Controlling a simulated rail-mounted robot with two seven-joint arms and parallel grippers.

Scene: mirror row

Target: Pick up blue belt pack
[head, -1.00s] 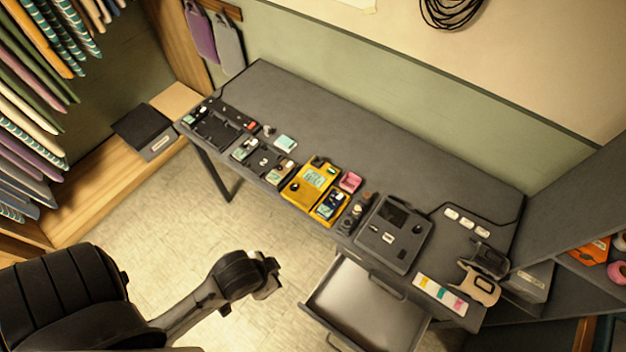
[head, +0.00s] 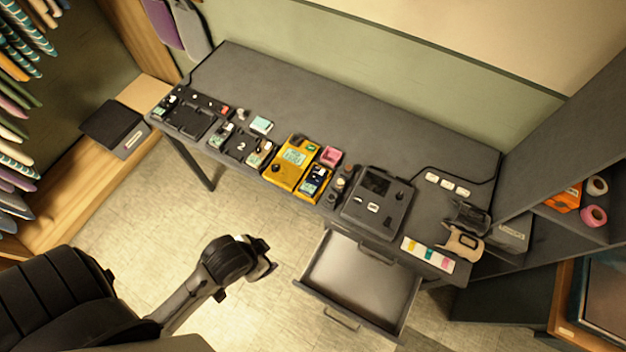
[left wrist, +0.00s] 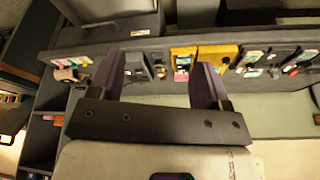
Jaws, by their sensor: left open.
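The blue belt pack (head: 315,181) is a small dark blue unit with a pale screen. It lies at the front edge of the desk (head: 330,110), beside the yellow tester (head: 291,161). In the left wrist view the belt pack (left wrist: 182,64) shows between my fingers, some way beyond them, next to the yellow tester (left wrist: 208,51). My left gripper (head: 264,261) is over the floor in front of the desk, apart from the pack. Its two fingers (left wrist: 158,82) are spread and empty. My right gripper is not in view.
An open drawer (head: 360,275) juts out below the desk, right of my left gripper. A pink item (head: 331,156), dark cylinders and a grey console (head: 377,204) stand near the pack. A charging dock (head: 240,147) holds other packs to the left. The desk's back strip is clear.

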